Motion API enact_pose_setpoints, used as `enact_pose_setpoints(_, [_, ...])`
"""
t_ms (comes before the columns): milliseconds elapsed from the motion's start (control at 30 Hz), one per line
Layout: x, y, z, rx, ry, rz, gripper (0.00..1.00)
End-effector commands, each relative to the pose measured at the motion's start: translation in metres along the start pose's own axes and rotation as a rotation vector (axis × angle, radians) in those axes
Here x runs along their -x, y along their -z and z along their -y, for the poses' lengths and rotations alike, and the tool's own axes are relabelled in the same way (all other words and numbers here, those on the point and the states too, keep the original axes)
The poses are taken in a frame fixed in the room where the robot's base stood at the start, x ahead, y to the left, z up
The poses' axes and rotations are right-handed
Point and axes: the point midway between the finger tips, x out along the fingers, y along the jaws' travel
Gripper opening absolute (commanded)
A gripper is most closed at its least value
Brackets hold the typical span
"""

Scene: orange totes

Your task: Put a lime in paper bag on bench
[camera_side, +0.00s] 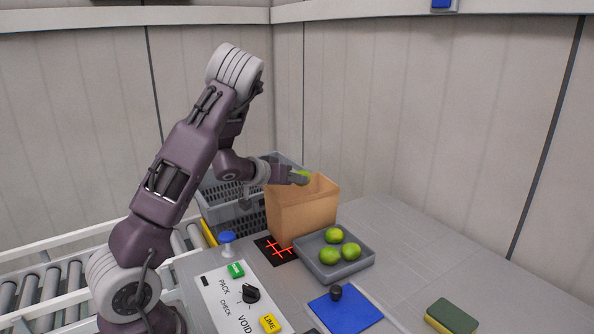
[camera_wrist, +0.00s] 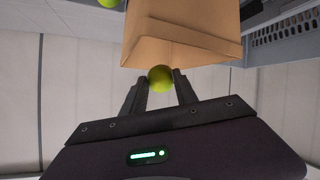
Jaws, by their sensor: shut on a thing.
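My gripper (camera_side: 296,178) is shut on a lime (camera_side: 303,175) and holds it at the top of the brown paper bag (camera_side: 300,213), close to its rim. The bag stands upright on the bench. In the wrist view the held lime (camera_wrist: 161,78) sits between the two dark fingertips (camera_wrist: 160,82), with the paper bag (camera_wrist: 185,30) just beyond it. Whether the lime is inside the mouth of the bag or just above it I cannot tell. Several more limes (camera_side: 330,256) lie in a grey tray (camera_side: 362,263) in front of the bag.
A grey crate (camera_side: 222,199) stands behind the bag, beside a roller conveyor (camera_side: 60,290). A control panel (camera_side: 226,297), a blue pad (camera_side: 345,312) with a dark knob and a green-yellow sponge (camera_side: 452,316) lie at the front. The bench right of the tray is clear.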

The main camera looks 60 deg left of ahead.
Motion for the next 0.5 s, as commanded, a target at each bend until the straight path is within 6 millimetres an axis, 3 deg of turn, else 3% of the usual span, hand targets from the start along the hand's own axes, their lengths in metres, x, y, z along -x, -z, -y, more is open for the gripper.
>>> enact_pose_setpoints(167, [-0.0071, -0.0143, 0.0038, -0.001, 0.0, 0.002, 0.0])
enact_pose_setpoints(467, [-0.0083, -0.0158, 0.0043, -0.002, 0.0, -0.002, 0.0])
enact_pose_setpoints(500, [-0.0082, -0.0157, 0.0043, -0.002, 0.0, -0.002, 0.43])
